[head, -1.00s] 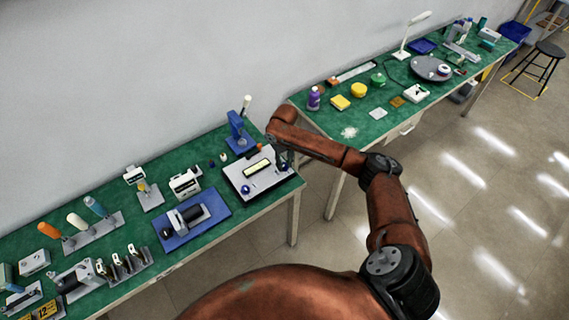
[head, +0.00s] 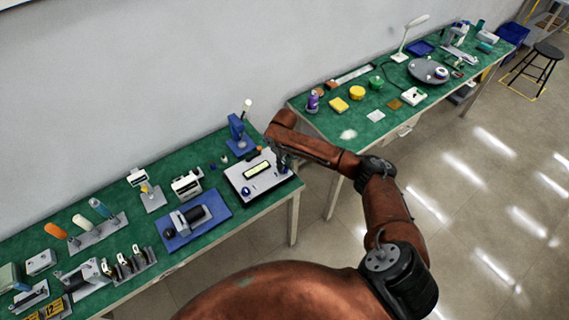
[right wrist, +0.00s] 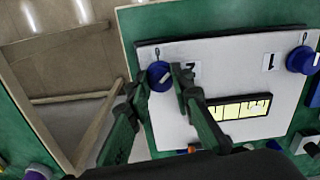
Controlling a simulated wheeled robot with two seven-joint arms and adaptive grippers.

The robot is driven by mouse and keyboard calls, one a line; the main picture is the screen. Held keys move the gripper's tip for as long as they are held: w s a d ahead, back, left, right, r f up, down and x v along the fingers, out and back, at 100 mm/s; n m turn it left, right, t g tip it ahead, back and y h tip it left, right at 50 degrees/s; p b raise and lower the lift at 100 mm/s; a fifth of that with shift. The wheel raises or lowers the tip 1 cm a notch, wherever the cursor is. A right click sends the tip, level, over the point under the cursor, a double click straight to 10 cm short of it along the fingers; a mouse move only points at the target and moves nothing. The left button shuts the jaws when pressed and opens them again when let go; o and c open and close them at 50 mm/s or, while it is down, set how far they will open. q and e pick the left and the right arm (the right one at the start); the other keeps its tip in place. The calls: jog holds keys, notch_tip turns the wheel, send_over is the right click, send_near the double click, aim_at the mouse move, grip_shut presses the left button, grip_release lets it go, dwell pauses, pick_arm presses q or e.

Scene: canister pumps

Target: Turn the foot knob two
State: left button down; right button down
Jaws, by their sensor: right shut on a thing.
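The white panel box (head: 238,180) with a yellow display (head: 257,169) sits on the green bench and also shows in the right wrist view (right wrist: 225,55). A blue knob with a white pointer line (right wrist: 159,75) is at its left corner in the right wrist view, beside a partly hidden label. Another blue knob (right wrist: 302,60) is at the right, near the label "1"; it also shows in the head view (head: 246,191). My right gripper (right wrist: 160,84) is shut on the left blue knob, one finger on each side. In the head view my right gripper (head: 282,160) partly hides that corner. My left gripper is not in view.
A blue stand (head: 237,135) is behind the box. A blue plate with a black cylinder device (head: 197,216) lies to its left. Bench edge and open floor lie close to the gripped knob. A second green bench (head: 375,128) carries several small items.

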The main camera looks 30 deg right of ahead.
jog(key=shift+r+n+p, duration=0.3)
jog(key=shift+n+p, duration=0.5)
jog(key=shift+n, duration=0.2)
jog(key=n+p, duration=0.2)
jog(key=shift+f+n, duration=0.1)
jog(key=shift+n, duration=0.2)
jog(key=n+p, duration=0.1)
jog(key=n, duration=0.3)
jog(key=shift+w+f+p, duration=0.1)
jog(key=shift+p, duration=0.2)
jog(key=shift+n, duration=0.3)
jog(key=c, duration=1.7)
grip_release()
notch_tip(320, 180, up, 12)
jog(key=shift+f, duration=0.1)
